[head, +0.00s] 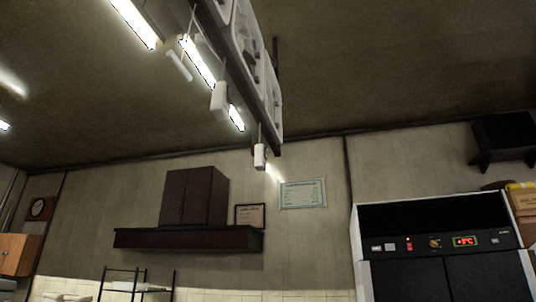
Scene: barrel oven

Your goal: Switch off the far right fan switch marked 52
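I cannot make out any switch marked 52 in the head view. A dark rail (229,52) hangs from the ceiling at the top centre, with white panels (247,35) along it, seen steeply from the side. Small white boxes (219,101) hang near it, one of them at the rail's lower end (260,156). Any markings on these are too small or turned away to read. Neither of my grippers is in view.
A dark cabinet (193,196) stands on a wall shelf (188,239). Framed papers (303,194) hang beside it. A fridge-like unit (443,250) with a red display (465,240) stands at the right. A black rack (125,283) is at the lower left.

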